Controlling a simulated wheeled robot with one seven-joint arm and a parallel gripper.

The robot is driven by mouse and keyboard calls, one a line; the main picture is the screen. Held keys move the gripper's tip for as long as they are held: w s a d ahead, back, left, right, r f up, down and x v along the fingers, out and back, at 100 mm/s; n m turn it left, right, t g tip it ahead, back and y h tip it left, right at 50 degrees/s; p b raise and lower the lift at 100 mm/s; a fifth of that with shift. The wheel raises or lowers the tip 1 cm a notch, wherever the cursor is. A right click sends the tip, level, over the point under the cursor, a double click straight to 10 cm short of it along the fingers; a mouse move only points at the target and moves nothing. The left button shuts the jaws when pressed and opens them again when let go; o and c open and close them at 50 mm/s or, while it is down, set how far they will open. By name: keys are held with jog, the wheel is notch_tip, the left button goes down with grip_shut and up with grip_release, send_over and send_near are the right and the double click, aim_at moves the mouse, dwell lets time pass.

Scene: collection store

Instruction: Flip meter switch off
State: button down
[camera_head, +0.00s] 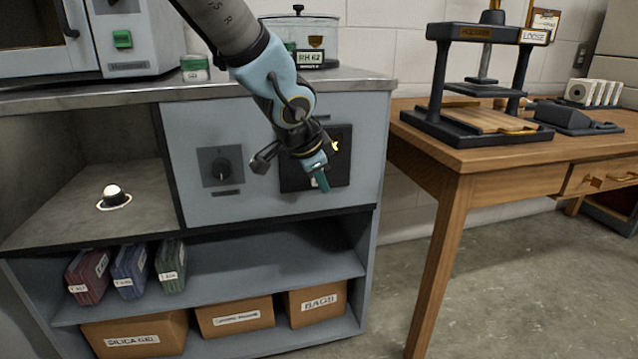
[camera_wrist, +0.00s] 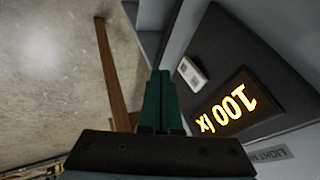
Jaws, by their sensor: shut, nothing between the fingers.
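The light meter is a dark panel (camera_head: 340,170) on the front of the blue-grey cabinet, partly hidden behind my arm in the head view. In the wrist view its lit display (camera_wrist: 226,108) reads 100 lx in yellow. A small white rocker switch (camera_wrist: 192,73) sits on the panel beside the display. My gripper (camera_head: 321,181) has green fingers and hangs in front of the panel's lower part. Its fingers are shut and empty. The switch cannot be made out in the head view.
A dial plate (camera_head: 221,167) is left of the meter. The cabinet top (camera_head: 200,88) juts above; binders and boxes fill the shelves below. A wooden table (camera_head: 480,160) with a press stands at right. Open floor lies between.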

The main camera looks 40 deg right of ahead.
jog(key=shift+w+d, duration=0.25)
jog(key=shift+w, duration=0.3)
jog(key=shift+w+d, duration=0.25)
jog(key=shift+w, duration=0.3)
jog(key=shift+f, duration=0.1)
jog(key=shift+w+d+r+b, duration=0.1)
jog(key=shift+r+b, duration=0.1)
jog(key=shift+r, duration=0.25)
jog(key=shift+w+r+b, duration=0.1)
jog(key=shift+r+b, duration=0.05)
jog(key=shift+r, duration=0.25)
jog(key=shift+s, duration=0.1)
